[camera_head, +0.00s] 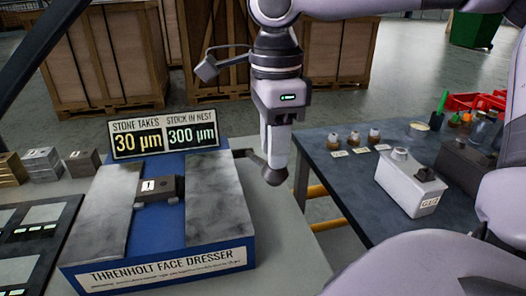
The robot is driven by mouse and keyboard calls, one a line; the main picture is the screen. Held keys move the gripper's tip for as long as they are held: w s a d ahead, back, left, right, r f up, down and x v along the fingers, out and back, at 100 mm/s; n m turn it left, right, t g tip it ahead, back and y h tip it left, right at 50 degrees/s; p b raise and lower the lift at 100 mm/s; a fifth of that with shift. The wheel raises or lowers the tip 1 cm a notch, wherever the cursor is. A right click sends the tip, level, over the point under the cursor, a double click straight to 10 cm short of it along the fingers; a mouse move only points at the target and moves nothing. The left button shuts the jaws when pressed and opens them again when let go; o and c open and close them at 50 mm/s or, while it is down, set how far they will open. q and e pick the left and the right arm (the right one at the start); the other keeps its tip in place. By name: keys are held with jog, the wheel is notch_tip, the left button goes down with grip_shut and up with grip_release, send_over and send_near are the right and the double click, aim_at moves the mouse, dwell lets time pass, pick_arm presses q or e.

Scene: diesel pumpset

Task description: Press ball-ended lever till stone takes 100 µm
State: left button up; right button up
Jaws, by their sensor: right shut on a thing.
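The face dresser (170,258) is a blue machine with two grey stone slabs and a nameplate, "Threnholt Face Dresser". Its display (165,136) reads "Stone takes 30 µm" and "Stock in nest 300 µm". A small dark block (158,189) labelled 1 sits between the slabs. The ball-ended lever (243,153) comes out of the dresser's right side. My right gripper (273,176) points down beside the dresser, shut on the lever's end; its fingers hide most of the ball. My left gripper is not in view.
Metal blocks (40,160) stand left of the dresser, near a dark tray (35,235). A dark table (345,185) at the right bears a white container (410,183), several small brass-coloured pieces and a red bin (465,102). Wooden crates (110,50) stand behind.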

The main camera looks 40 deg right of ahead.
aim_at(278, 177)
jog(key=shift+s+a+f+b, duration=0.15)
jog(key=shift+s+f+b, duration=0.1)
jog(key=shift+f+b, duration=0.5)
jog(key=shift+s+a+f+b, duration=0.1)
jog(key=shift+s+f+b, duration=0.2)
jog(key=shift+f+b, duration=0.45)
jog(key=shift+s+a+f+b, duration=0.2)
jog(key=shift+f+b, duration=0.35)
jog(key=shift+f, duration=0.4)
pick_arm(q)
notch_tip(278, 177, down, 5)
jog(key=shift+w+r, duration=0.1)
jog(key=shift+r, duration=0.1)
pick_arm(e)
jog(key=shift+s, duration=0.1)
jog(key=shift+r, duration=0.1)
